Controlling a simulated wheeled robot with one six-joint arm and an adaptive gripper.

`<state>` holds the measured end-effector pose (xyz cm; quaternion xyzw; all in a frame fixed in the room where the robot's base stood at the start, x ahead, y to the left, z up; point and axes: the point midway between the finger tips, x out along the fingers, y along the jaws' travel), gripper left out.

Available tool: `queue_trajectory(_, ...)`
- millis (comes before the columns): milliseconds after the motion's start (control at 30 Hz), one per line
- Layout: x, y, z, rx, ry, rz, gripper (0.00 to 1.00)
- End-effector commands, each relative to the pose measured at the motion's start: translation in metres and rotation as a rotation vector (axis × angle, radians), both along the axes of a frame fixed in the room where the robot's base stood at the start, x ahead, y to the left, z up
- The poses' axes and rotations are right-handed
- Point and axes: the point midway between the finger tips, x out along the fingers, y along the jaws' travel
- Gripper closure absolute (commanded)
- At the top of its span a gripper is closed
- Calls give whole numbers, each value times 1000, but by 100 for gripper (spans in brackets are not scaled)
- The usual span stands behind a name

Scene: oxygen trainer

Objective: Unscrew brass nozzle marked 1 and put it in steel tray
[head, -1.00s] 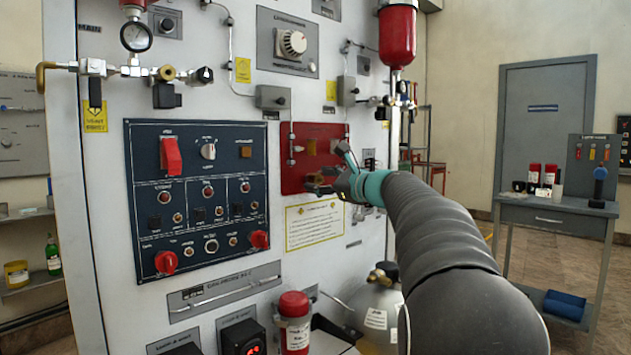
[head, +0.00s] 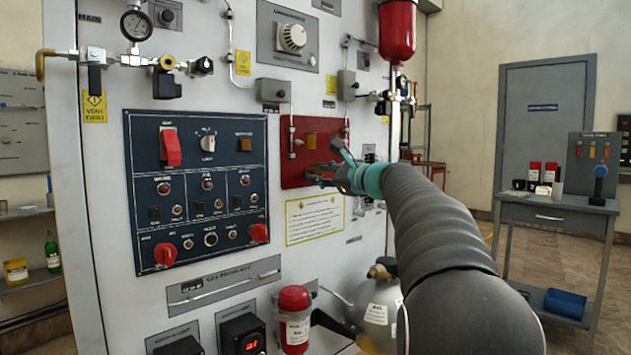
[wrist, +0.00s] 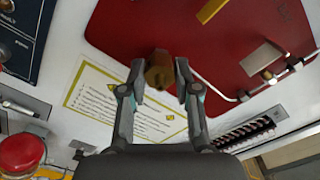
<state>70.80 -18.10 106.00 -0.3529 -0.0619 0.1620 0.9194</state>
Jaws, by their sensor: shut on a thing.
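My gripper (wrist: 159,72) is shut on a brass nozzle (wrist: 157,70), a hexagonal brass piece held between the two fingertips in the wrist view. The nozzle is in front of the lower edge of a red plate (wrist: 190,45); I cannot tell whether it still touches the panel. No number is readable on it. In the head view, my gripper (head: 325,174) is at the lower right of the same red plate (head: 292,150), and its fingers hide the nozzle. I cannot make out a steel tray in either view.
A thin pipe (wrist: 222,92) with fittings runs along the red plate, close to my gripper. A yellow-bordered notice (head: 314,220) is below the plate. A red-capped cylinder (head: 294,320) stands lower down. A grey workbench (head: 560,212) stands at right, with open floor before it.

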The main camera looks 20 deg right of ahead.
Motion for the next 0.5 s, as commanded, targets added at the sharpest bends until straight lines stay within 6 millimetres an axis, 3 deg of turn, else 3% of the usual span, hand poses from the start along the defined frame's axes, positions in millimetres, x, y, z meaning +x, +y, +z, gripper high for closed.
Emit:
queue_trajectory(200,0,0,-2,-124,-46,-1,100)
queue_trajectory(500,0,0,0,-134,-49,0,100)
